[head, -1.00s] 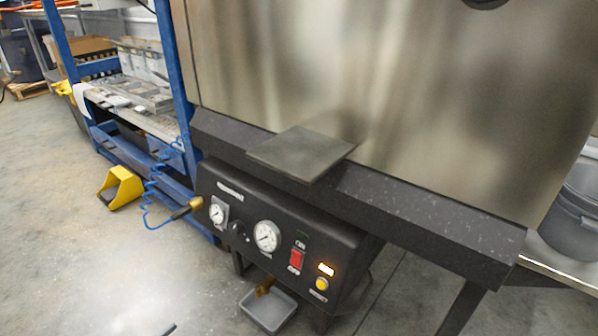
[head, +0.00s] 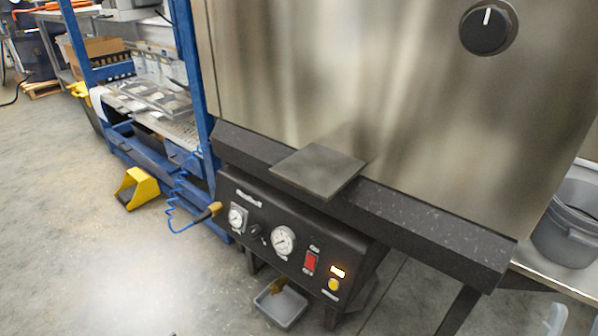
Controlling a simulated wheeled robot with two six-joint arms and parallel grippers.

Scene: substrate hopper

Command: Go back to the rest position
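Neither of my grippers can be made out in the head view. The substrate hopper's large brushed-steel front (head: 350,80) fills the upper right, with a black round knob (head: 488,27) on it whose white mark points up. A flat dark plate (head: 318,171) lies on the black ledge (head: 430,217) below the steel.
A blue rack (head: 205,120) with trays stands to the left. A yellow foot pedal guard (head: 137,188) is on the floor near a coiled blue hose (head: 174,200). A grey tray (head: 281,306) sits under the panel, a grey bucket (head: 568,238) at right. Floor at lower left is clear.

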